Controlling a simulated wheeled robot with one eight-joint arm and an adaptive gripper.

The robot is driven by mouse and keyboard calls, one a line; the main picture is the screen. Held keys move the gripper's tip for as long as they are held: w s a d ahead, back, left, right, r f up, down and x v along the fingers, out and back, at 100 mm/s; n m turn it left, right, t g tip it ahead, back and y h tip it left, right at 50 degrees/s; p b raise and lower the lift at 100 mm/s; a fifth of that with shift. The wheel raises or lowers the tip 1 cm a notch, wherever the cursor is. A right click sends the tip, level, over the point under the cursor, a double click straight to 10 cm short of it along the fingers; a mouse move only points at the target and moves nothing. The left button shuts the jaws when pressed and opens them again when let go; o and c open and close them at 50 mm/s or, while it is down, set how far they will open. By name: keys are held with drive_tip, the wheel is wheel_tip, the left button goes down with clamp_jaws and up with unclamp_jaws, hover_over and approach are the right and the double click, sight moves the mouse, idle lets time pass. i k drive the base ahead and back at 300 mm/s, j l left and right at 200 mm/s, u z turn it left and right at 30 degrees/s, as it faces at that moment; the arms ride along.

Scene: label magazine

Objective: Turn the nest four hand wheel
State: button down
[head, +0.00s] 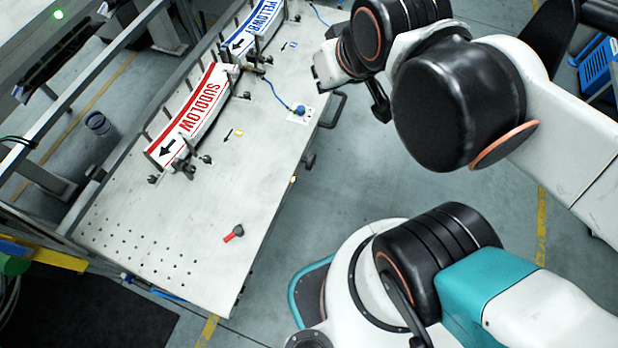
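A long pale table (130,225) carries a row of label stacks. The nearer stack reads SUDOLOW in red (195,112) with a black arrow, and the farther one reads in blue (255,28). Small dark knobs (185,170) stand beside the nests. I cannot tell which is the nest four hand wheel; no nest numbers are legible. My gripper (379,103) is at the top, just right of the table's right edge, apart from the knobs. One dark finger shows; the rest is hidden by my arm, so its opening is unclear.
A blue knob with a cable (300,110) sits on a small white plate by the table's right edge. A red-handled part (233,233) lies on the bare front of the table. Black handles (335,107) stick out from the right side. The floor right of the table is clear.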

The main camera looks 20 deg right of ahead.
sight(310, 161)
drive_tip(key=k+j+u, duration=0.1)
drive_tip(key=k+j, duration=0.15)
drive_tip(key=k, duration=0.2)
drive_tip(key=k+j, duration=0.25)
drive_tip(key=k, duration=0.25)
drive_tip(key=k+j+u, duration=0.15)
drive_tip(key=k+j, duration=0.15)
drive_tip(key=k, duration=0.15)
